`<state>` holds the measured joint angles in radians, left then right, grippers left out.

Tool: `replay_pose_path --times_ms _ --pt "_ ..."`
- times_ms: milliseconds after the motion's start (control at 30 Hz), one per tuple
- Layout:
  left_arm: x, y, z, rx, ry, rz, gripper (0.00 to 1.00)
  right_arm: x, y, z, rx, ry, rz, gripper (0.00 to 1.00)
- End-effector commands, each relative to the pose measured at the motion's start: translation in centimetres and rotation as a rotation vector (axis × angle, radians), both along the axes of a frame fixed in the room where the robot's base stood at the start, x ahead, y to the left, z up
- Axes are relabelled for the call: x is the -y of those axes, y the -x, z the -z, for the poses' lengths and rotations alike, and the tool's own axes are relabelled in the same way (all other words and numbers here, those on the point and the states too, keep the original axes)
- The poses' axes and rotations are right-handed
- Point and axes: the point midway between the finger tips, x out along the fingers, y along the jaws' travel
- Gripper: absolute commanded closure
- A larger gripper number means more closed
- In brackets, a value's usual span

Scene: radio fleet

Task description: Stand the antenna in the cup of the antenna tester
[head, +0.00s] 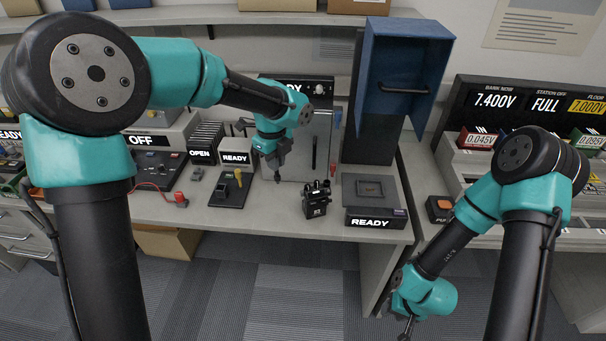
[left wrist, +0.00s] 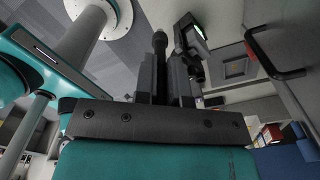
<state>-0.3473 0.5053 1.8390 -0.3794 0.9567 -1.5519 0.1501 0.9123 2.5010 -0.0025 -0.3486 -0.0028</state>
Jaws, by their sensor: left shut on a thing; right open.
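My left gripper (head: 277,172) is above the middle bench, in front of the grey panel unit. In the left wrist view its fingers are shut on a thin black rod with a thicker tip, which I take for the antenna (left wrist: 160,44). In the head view the antenna is hard to make out against the dark fingertips. I cannot tell for sure which station is the antenna tester, and I make out no cup. My right gripper (head: 406,330) is open, low at the front right, away from the bench top and partly cut off by the frame.
A black block with knobs (head: 316,203) stands right of my left gripper. A READY station with a square recess (head: 370,187) sits farther right, below an open blue box (head: 390,55). A black base with a yellow lever (head: 232,190) is to the left. The bench's front strip is clear.

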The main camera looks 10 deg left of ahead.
Motion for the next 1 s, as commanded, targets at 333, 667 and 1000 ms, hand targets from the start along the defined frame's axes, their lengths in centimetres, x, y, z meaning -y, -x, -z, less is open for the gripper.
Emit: replay_pose_path --times_ms 333,667,1000 --pt "-12.6 -5.1 2.4 0.003 -0.005 -0.205 1.00 0.0 0.0 0.0 0.000 0.000 0.000 0.57" --pt "-21.1 -6.6 4.1 0.003 -0.019 -0.330 1.00 0.0 0.0 0.0 0.000 0.000 0.000 0.57" --pt "-21.8 -6.7 4.2 0.005 -0.020 -0.339 1.00 0.0 0.0 0.0 0.000 0.000 0.000 0.57"
